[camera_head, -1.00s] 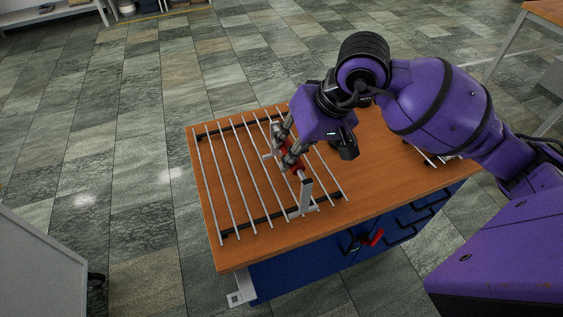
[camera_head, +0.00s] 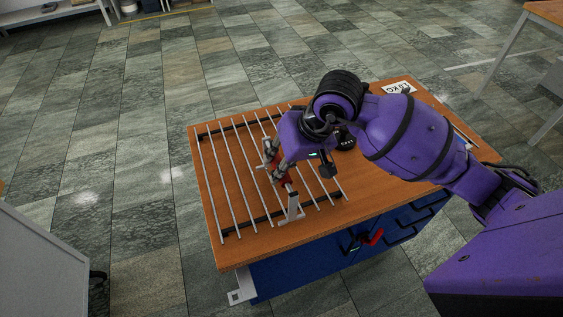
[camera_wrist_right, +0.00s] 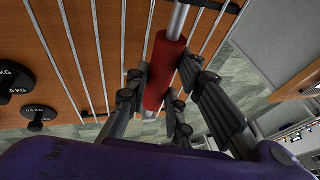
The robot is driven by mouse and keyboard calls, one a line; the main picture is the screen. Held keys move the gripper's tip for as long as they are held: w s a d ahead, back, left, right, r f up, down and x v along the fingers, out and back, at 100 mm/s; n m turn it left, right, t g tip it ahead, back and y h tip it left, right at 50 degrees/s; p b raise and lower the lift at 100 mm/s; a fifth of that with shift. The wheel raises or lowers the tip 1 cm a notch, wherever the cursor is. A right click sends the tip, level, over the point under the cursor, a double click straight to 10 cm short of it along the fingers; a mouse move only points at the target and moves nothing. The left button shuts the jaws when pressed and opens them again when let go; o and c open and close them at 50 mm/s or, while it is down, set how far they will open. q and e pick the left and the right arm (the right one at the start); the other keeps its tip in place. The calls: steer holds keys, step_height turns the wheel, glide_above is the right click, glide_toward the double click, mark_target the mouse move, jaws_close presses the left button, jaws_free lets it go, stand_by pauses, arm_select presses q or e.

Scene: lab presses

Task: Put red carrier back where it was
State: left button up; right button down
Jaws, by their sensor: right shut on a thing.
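The red carrier is a bar with a red grip (camera_wrist_right: 165,65) and a pale bracket (camera_head: 292,207) at its near end. My right gripper (camera_wrist_right: 162,74) is shut on the red grip, with fingers on both sides of it. In the head view the right gripper (camera_head: 272,161) holds the carrier over the right part of the rod rack (camera_head: 232,184), roughly in line with the rods. My fingers and wrist hide part of the carrier. I cannot tell whether it touches the rods. My left gripper is not in view.
The rack lies on a wooden table top (camera_head: 222,247) above a blue cabinet (camera_head: 300,271). Black weights (camera_wrist_right: 13,79) stand on the wood beside the rods. A white label (camera_head: 398,87) lies at the back right. Left of the table is open floor.

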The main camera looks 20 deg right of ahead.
steer(key=c, duration=1.6)
jaws_free()
steer(key=shift+o, duration=0.3)
steer(key=shift+r, duration=0.35)
steer(key=v, duration=1.1)
steer(key=shift+s+d+r, duration=0.15)
steer(key=shift+r, duration=0.1)
